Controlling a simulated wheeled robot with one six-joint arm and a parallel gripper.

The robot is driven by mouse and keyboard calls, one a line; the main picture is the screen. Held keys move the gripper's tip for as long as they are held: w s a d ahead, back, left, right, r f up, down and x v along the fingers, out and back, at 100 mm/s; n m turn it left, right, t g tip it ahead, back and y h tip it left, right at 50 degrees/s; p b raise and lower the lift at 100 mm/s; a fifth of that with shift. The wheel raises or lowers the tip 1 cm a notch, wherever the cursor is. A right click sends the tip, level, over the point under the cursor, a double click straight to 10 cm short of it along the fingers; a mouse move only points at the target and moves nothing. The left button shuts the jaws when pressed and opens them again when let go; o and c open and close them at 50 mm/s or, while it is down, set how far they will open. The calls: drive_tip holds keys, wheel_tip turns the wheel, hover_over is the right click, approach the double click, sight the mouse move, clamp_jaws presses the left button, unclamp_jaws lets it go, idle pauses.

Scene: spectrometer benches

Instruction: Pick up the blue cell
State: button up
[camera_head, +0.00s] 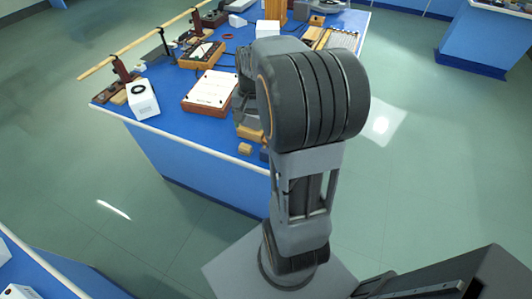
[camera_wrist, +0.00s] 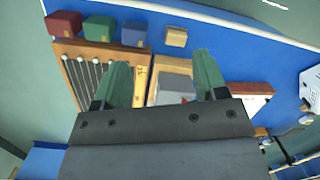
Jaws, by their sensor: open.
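The blue cell (camera_wrist: 133,33) is a small dark-blue block near the top of the wrist view. It stands on the blue bench top between a green cell (camera_wrist: 99,28) and a pale wooden block (camera_wrist: 176,37). My gripper (camera_wrist: 161,60) is open, its two green-grey fingers spread wide with nothing held between them. The blue cell lies beyond the fingertips, nearer the left finger's side, and appears apart from them. In the head view my arm hides most of the gripper, and I cannot clearly make out the blue cell there.
A red cell (camera_wrist: 64,24) stands left of the green one. A wooden rack with thin rods (camera_wrist: 75,72) and a wooden tray with a grey block (camera_wrist: 174,90) lie below. A white-topped board (camera_head: 211,91) and white box (camera_head: 142,98) share the bench (camera_head: 160,135).

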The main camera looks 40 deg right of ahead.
drive_tip(key=w+d+f+m+g+y, duration=0.15)
drive_tip(key=d+f+m, duration=0.3)
drive_tip(key=d, duration=0.45)
drive_tip(key=shift+y, duration=0.45)
drive_tip(key=x, duration=0.8)
drive_tip(key=shift+s+d+f, duration=0.15)
drive_tip(key=shift+d+f, duration=0.1)
drive_tip(key=shift+d, duration=0.05)
drive_tip(key=shift+p+x, duration=0.65)
drive_tip(key=shift+x, duration=2.65)
drive_tip(key=shift+s, duration=0.1)
drive_tip(key=c, duration=0.8)
